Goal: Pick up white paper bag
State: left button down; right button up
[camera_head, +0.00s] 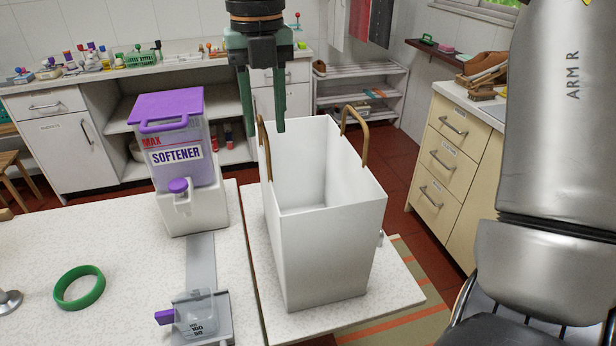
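The white paper bag (330,245) stands upright and open-topped on the speckled counter. It has two tan loop handles, a left one (266,155) and a right one (353,130). My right gripper (266,130) points down at the bag's left rim, with its two green fingers spread apart. The top of the left handle shows between the fingertips. I cannot tell whether the fingers touch it. My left gripper is not in view.
A purple-lidded softener dispenser (175,150) stands left of the bag. A green ring (79,288) and a clear measuring cup on a scale (200,315) lie on the left counter (125,235). Drawers (447,160) stand at right, beyond a floor gap.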

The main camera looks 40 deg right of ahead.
aim_at(265, 166)
notch_tip(265, 166, down, 4)
jog(key=shift+r, duration=0.2)
jog(key=shift+w+a+f+p, duration=0.1)
jog(key=shift+a+f+p, duration=0.1)
jog(key=shift+f, duration=1.15)
jog(key=shift+w+a+f+p, duration=0.1)
jog(key=shift+f+p, duration=0.05)
jog(key=shift+f, duration=1.15)
jog(key=shift+c, duration=0.3)
grip_shut()
